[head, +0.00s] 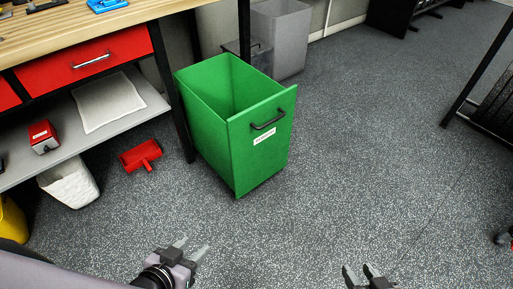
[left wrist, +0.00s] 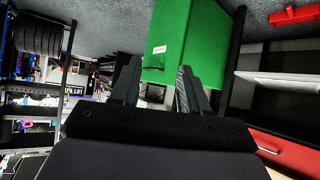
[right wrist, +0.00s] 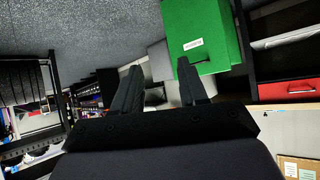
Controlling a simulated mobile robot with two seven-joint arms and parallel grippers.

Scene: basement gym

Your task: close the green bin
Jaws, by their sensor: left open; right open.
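The green bin (head: 210,135) is a tall, open-topped drawer-like box, pulled out beside the workbench. Its front panel (head: 258,155) faces right and carries a dark bar handle (head: 267,120) and a white label. It also shows in the left wrist view (left wrist: 190,50) and the right wrist view (right wrist: 190,20). My left gripper (head: 191,247) is open and empty, in front of and below the bin in the picture. My right gripper (head: 359,270) is open and empty, further to the right and apart from the bin. Neither touches it.
The wooden workbench (head: 110,22) with a red drawer (head: 88,63) and a grey shelf (head: 140,97) stands left. A red dustpan (head: 141,155) lies on the floor. A grey bin (head: 280,40) stands behind. The speckled floor right of the green bin is clear.

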